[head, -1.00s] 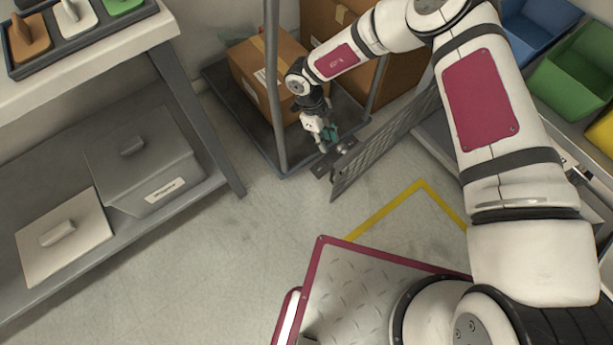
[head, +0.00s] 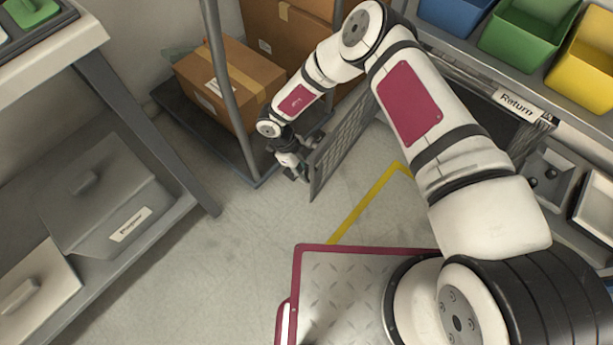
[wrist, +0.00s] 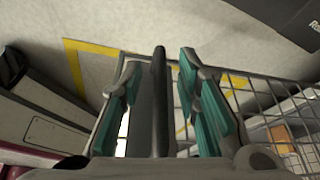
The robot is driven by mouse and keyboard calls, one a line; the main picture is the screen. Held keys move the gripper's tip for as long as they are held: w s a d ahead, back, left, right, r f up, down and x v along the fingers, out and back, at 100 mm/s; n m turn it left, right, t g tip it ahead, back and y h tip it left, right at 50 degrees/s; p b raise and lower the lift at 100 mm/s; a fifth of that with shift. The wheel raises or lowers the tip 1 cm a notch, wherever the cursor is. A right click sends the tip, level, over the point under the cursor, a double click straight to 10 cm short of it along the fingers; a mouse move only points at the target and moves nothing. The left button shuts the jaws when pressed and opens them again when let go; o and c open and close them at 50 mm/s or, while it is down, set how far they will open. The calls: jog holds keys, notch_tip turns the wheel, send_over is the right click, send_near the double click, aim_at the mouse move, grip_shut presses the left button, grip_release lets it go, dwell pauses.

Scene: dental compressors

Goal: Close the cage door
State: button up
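The cage door (head: 342,150) is a grey mesh panel, standing open and angled out from the cart-like cage in the head view. Its mesh (wrist: 272,108) fills the right of the wrist view. My gripper (head: 292,174) is at the door's free, near edge, low down. In the wrist view its two teal-padded fingers (wrist: 160,95) are apart, one on each side of a dark upright bar (wrist: 159,90), which looks like the door's edge frame. Gaps show between the bar and both fingers. The exact contact is hidden in the head view.
The cage's upright post (head: 229,85) and base (head: 195,125) stand left of the door, with cardboard boxes (head: 222,85) inside. A grey shelf (head: 160,215) is at left, coloured bins (head: 525,35) at upper right. Floor (head: 240,255) in front is clear, with yellow tape (head: 366,203).

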jog(key=shift+x, duration=0.75)
jog(key=shift+c, duration=0.6)
grip_shut()
jog(key=shift+d, duration=0.1)
